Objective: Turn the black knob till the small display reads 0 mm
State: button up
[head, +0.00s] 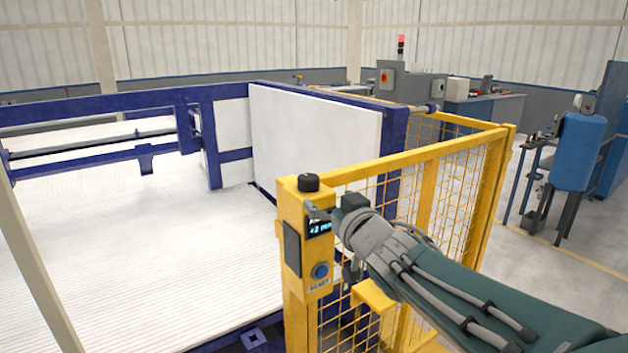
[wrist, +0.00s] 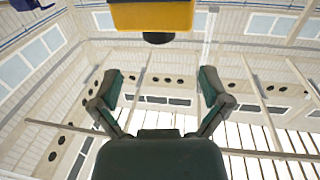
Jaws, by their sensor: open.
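The black knob (head: 308,182) sits on top of a yellow control post (head: 292,215). In the wrist view the knob (wrist: 158,38) shows at the top centre, below the post's yellow end (wrist: 150,15). The small display (head: 319,228) on the post is lit with blue-white characters that seem to read +2 mm, partly cut off by my gripper. My gripper (wrist: 161,86) is open and empty, its two fingers spread wide. In the head view my gripper (head: 330,214) is just right of the post's upper part, lower than the knob and apart from it.
A blue button (head: 320,271) labelled RESET is below the display. A yellow mesh fence (head: 440,190) runs right and back from the post. A blue frame (head: 392,150) with a white panel (head: 315,135) stands behind. Open floor (head: 535,275) lies to the right.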

aim_at(313, 186)
jog(key=x, duration=0.9)
jog(key=shift+w+a+f, duration=0.1)
jog(key=shift+w+f, duration=0.05)
jog(key=shift+w, duration=0.15)
jog(key=c, duration=1.2)
